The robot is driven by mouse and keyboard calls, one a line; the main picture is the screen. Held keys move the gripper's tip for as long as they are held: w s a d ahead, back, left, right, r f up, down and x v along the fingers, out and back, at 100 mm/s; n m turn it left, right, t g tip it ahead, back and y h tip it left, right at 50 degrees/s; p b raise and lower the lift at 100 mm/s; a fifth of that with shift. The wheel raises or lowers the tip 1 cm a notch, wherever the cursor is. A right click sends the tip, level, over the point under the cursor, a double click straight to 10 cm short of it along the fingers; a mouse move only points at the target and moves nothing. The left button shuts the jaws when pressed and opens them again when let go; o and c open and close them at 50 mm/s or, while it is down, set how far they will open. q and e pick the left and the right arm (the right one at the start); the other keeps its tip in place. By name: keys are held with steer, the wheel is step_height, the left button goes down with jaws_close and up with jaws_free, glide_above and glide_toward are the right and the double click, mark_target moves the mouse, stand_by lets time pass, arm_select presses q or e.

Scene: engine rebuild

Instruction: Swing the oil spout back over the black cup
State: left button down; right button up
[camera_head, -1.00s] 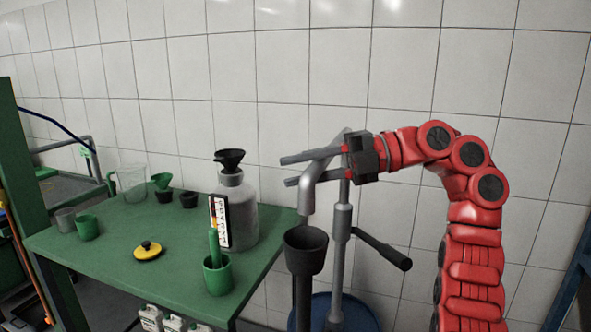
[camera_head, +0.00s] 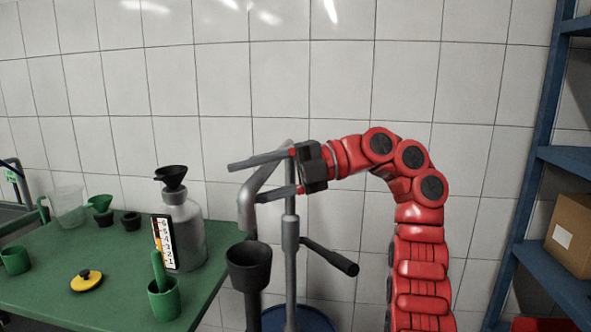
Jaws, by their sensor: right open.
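The oil spout (camera_head: 247,210) is a grey bent pipe on an upright grey post (camera_head: 290,235). Its downturned end shows directly above the black cup (camera_head: 249,263), with a small gap between them in the picture. The cup stands upright on a dark stem. My right gripper (camera_head: 244,182) comes in from the right, its two grey fingers apart. The sloping part of the spout shows between the fingers; I cannot tell whether they touch it. My left gripper is not in view.
A dark side handle (camera_head: 330,256) sticks out right of the post, below my arm. A green table (camera_head: 110,255) at left holds a grey bottle with a black funnel (camera_head: 172,177), green cups and a yellow-black disc. Blue shelving (camera_head: 530,190) stands at right.

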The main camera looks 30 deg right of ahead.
steer(key=p+v, duration=1.6)
steer(key=p, duration=0.1)
steer(key=shift+s, duration=0.1)
stand_by(0.9)
